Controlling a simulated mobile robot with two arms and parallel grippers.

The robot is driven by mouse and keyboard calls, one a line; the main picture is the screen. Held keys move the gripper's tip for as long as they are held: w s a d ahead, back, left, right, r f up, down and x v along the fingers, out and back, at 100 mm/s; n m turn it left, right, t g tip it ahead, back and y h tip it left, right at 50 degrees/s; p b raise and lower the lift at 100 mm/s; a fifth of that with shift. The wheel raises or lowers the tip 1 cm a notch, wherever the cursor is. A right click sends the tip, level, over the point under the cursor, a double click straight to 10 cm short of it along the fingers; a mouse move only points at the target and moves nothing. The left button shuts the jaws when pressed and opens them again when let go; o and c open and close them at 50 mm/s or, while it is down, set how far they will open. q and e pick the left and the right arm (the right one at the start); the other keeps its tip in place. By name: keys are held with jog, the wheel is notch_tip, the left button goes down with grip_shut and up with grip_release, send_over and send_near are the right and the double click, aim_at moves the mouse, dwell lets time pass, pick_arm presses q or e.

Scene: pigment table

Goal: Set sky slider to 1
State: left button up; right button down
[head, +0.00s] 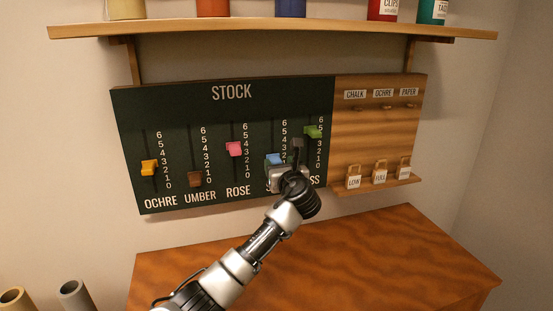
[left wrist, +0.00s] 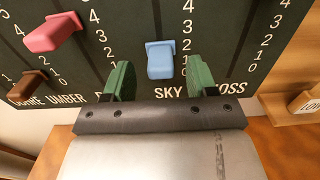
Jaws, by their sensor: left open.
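The blue sky slider (head: 274,159) is on the dark STOCK board (head: 230,125), in the SKY column, at about the 2 mark as far as I can tell. In the left wrist view the blue sky slider (left wrist: 160,62) sits in the middle, between and beyond the green fingertips. My left gripper (head: 288,161) is open in front of the board and hides part of the SKY label and the low numbers. In the left wrist view my left gripper (left wrist: 160,80) has one finger on each side of the slider, with no clear contact. My right gripper is out of view.
Other sliders are ochre (head: 149,167), umber (head: 194,178), rose (head: 233,149) and green (head: 313,132), the last close right of my gripper. A wooden panel (head: 375,130) with hooks and tags adjoins. A shelf (head: 270,32) is above, a wooden table (head: 330,250) below.

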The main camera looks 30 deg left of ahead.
aim_at(277, 160)
pick_arm(q)
jog(key=shift+x, duration=1.65)
